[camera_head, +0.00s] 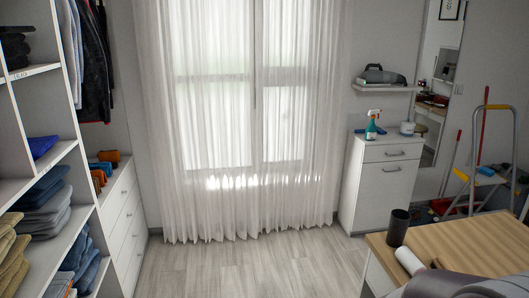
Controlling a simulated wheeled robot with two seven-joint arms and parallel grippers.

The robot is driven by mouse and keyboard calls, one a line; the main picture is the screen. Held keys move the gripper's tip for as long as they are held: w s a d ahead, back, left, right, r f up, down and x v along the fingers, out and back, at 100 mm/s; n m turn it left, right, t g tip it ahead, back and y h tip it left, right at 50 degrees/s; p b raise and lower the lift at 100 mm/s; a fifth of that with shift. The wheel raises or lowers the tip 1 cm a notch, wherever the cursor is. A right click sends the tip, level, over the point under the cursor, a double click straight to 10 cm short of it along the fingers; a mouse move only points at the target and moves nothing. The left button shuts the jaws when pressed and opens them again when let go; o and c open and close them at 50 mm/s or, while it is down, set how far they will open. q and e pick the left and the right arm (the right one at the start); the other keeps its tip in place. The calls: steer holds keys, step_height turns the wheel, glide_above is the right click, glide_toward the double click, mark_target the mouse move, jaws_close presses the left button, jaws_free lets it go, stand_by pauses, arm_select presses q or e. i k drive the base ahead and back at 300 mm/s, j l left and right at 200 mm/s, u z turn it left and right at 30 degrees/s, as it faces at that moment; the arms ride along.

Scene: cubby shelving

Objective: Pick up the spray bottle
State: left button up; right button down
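The spray bottle (371,126) stands upright on top of a white cabinet at the right, below a wall shelf. It has a teal body and a white-and-red spray head. It looks small and far from me. Neither of my grippers shows in the head view. Nothing is touching the bottle apart from what it stands on.
A white tub (407,128) stands right of the bottle on the white cabinet (383,186). A wooden-topped table (470,245) with a dark cup (398,228) is at front right. Cubby shelving (85,208) lines the left. The floor (250,265) between is clear.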

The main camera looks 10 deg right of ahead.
mark_target(371, 131)
steer(key=i, duration=2.85)
